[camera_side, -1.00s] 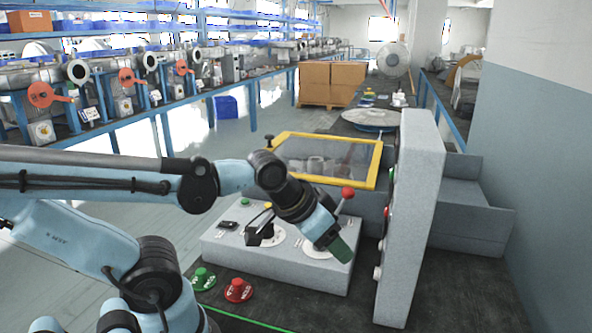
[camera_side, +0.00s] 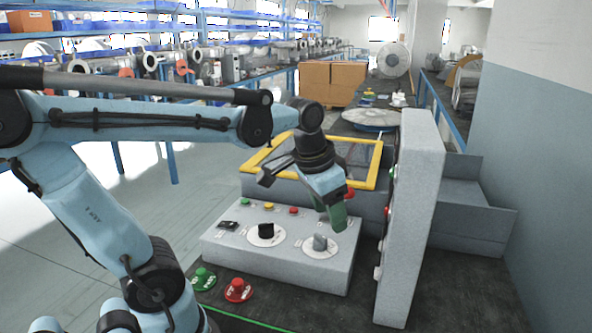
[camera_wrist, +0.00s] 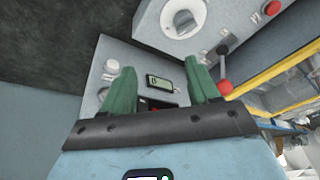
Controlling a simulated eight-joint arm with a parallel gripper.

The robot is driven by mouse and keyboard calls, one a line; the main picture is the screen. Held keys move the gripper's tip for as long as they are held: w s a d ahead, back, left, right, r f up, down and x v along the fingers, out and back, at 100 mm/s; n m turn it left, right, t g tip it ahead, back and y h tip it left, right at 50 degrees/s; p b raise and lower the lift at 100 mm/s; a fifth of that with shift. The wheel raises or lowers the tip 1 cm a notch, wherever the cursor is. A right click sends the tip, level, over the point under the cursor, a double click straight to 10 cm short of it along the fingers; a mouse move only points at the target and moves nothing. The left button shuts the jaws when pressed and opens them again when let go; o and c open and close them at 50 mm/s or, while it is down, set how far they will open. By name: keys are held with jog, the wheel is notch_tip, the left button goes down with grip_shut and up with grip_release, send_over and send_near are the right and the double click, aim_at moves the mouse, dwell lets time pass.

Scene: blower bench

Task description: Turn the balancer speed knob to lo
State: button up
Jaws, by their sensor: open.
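A grey control box (camera_side: 275,265) carries two knobs on round white dials. The left knob is black (camera_side: 265,231) and the right knob is grey (camera_side: 319,242). The dial lettering is too small to read, so I cannot tell which is the balancer speed knob or its setting. The grey knob appears at the top of the wrist view (camera_wrist: 183,20). My gripper (camera_side: 336,218) is above and behind the grey knob, near the box's right end, not touching it. In the wrist view its green fingers (camera_wrist: 160,85) are spread apart with nothing held between them.
A red-ball lever (camera_wrist: 225,87) stands close to the fingers. An upright grey panel (camera_side: 412,225) rises right of the box. A yellow-framed cover (camera_side: 365,178) is behind. Green (camera_side: 203,279) and red (camera_side: 238,290) mushroom buttons sit in front. The space above both knobs looks clear.

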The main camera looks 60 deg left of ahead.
aim_at(321, 236)
jog(key=w+a+r+g, duration=0.2)
jog(key=a+g, duration=0.2)
jog(key=a, duration=0.1)
jog(key=shift+m+h, duration=0.3)
notch_tip(321, 236, down, 12)
jog(key=shift+s+r, duration=0.1)
dwell(0.4)
